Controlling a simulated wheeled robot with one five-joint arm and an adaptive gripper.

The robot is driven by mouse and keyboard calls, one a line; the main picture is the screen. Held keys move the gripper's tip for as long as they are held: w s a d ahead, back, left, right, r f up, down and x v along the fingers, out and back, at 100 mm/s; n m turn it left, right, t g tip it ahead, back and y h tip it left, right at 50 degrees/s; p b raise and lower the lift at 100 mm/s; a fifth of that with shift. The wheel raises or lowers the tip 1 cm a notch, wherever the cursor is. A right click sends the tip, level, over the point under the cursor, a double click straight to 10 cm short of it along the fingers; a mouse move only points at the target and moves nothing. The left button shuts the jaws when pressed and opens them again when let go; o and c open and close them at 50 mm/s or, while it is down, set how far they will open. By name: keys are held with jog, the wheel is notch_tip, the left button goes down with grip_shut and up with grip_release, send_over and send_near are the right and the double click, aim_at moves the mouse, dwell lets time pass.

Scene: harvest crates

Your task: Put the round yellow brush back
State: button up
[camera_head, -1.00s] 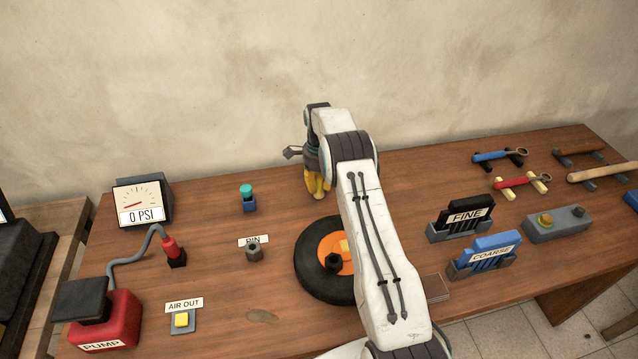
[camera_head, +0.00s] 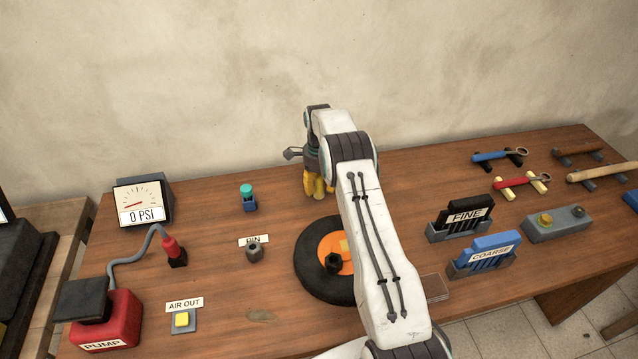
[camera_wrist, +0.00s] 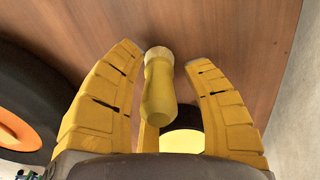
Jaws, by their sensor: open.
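My gripper (camera_head: 318,190) points down over the back of the bench, behind the wheel. The round yellow brush (camera_wrist: 159,90), with a yellow handle and pale bristle end, is between the fingers, with gaps on both sides. Its bristle end is toward the wooden bench top and its handle toward the camera. A round pale-yellow and dark thing (camera_wrist: 182,141) lies beside it, partly hidden by the brush and gripper. In the head view I cannot make out the brush apart from the yellow fingers.
The black wheel with orange hub (camera_head: 310,275) is in front of my gripper. A teal-topped item in a blue holder (camera_head: 248,200) stands to the left. The FINE (camera_head: 466,215) and COARSE (camera_head: 486,252) blocks are to the right. Bare bench lies between.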

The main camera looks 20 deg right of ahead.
jog(key=r, duration=0.2)
jog(key=r+b, duration=0.1)
jog(key=r, duration=0.1)
jog(key=r+b, duration=0.1)
jog(key=r, duration=0.1)
jog(key=shift+s+d+r, duration=0.1)
jog(key=shift+d+r, duration=0.3)
jog(key=s+a+r+n+t, duration=0.1)
jog(key=s+a+r+n, duration=0.35)
jog(key=s+r, duration=0.45)
jog(key=s+a+r+n+t, duration=0.1)
jog(key=s+a+r+n, duration=0.4)
jog(key=r, duration=0.7)
jog(key=s+a+f+n+t, duration=0.1)
jog(key=s+n, duration=0.4)
jog(key=s, duration=0.7)
jog(key=s+a+f+n+t, duration=0.1)
jog(key=s+a+n, duration=0.2)
jog(key=s, duration=1)
jog(key=n, duration=0.2)
jog(key=shift+f+n, duration=0.35)
jog(key=shift+f, duration=0.05)
